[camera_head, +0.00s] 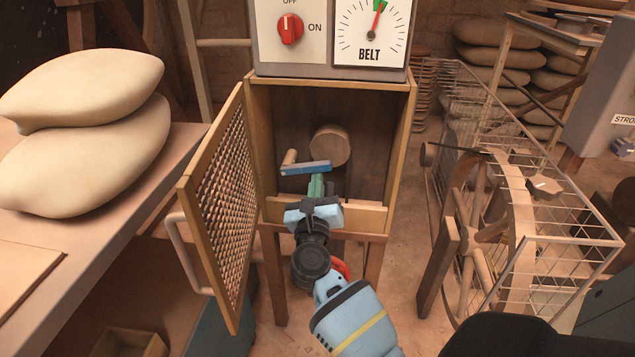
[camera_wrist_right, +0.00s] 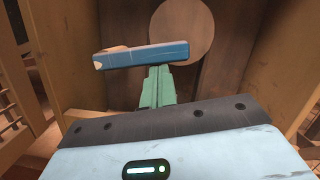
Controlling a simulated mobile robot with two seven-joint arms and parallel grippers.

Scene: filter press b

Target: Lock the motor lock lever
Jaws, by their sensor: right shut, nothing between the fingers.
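The open wooden cabinet (camera_head: 412,125) holds what looks like the motor lock lever (camera_head: 306,168), a blue bar with a pale wooden peg at its left end. It also shows in the right wrist view (camera_wrist_right: 150,55), lying nearly level. A round wooden disc (camera_head: 330,146) is behind it. My right gripper (camera_head: 317,182) reaches into the cabinet from the front. Its green fingers (camera_wrist_right: 158,77) are shut and empty, with the tips just below the bar's middle. I cannot tell whether they touch it. My left gripper is out of view.
The mesh door (camera_head: 222,185) stands open on the left. A box with a red switch (camera_head: 290,29) and a belt dial (camera_head: 372,28) is on top of the cabinet. A wire cage (camera_head: 575,235) is at the right. Sacks (camera_head: 85,90) lie on the left table.

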